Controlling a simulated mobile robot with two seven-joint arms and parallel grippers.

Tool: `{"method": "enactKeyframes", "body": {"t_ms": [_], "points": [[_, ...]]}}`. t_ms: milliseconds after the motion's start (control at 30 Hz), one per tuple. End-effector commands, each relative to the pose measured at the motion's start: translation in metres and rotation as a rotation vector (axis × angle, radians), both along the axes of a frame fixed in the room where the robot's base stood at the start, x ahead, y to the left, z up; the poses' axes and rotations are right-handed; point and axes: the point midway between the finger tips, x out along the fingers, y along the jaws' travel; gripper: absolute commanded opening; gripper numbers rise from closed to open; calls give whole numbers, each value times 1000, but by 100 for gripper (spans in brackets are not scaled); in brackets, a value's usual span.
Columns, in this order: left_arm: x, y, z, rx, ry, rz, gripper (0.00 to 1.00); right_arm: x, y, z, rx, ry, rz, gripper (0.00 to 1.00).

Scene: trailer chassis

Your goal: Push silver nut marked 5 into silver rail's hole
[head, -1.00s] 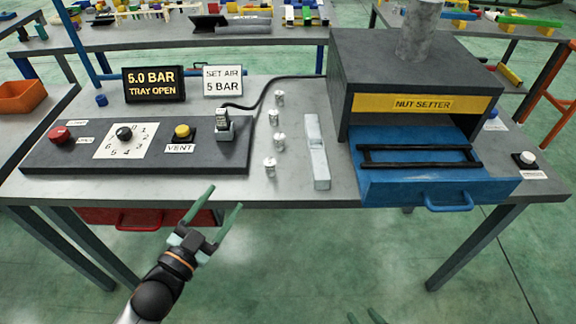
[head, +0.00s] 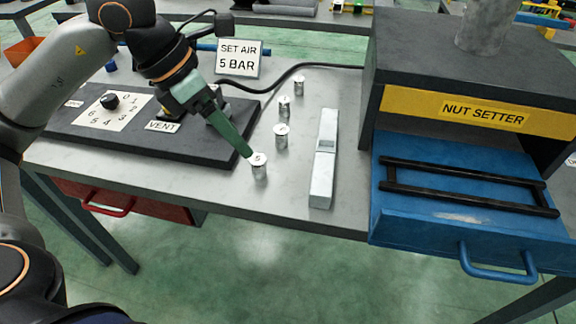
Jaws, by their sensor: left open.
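The silver nut marked 5 (head: 260,170) stands upright on the bench, nearest the front edge of the loose nuts. My left gripper (head: 247,152) reaches down from the upper left with its green fingertips at the nut's upper left side. The fingers overlap in this view, and I cannot tell whether they touch the nut. The left gripper is open. The silver rail (head: 322,178) lies to the right of the nut, with a step partway along it; its hole is not clear from here. My right gripper is not in view.
More silver nuts (head: 281,138) stand in a row behind. The dark control panel (head: 190,155) is at left, partly hidden by my arm. The nut setter (head: 460,75) with its blue tray (head: 415,220) pulled out stands right. Bare bench lies between nut and rail.

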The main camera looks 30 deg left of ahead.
Motion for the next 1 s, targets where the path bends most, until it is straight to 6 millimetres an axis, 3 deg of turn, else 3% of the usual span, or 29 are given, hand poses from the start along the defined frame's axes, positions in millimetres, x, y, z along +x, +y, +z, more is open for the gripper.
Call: {"method": "enactKeyframes", "body": {"t_ms": [100, 200, 500, 767, 1000], "points": [[0, 27, 4, 103, -38, 61, 69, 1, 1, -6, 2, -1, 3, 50], [2, 33, 0, 131, -43, 77, 69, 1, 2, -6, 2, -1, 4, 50], [18, 22, -47, 129, -40, 74, 69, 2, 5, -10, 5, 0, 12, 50], [26, 17, -66, 127, -42, 74, 69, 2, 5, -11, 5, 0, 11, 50], [41, 9, -98, 127, -40, 73, 69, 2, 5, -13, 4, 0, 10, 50]]}}
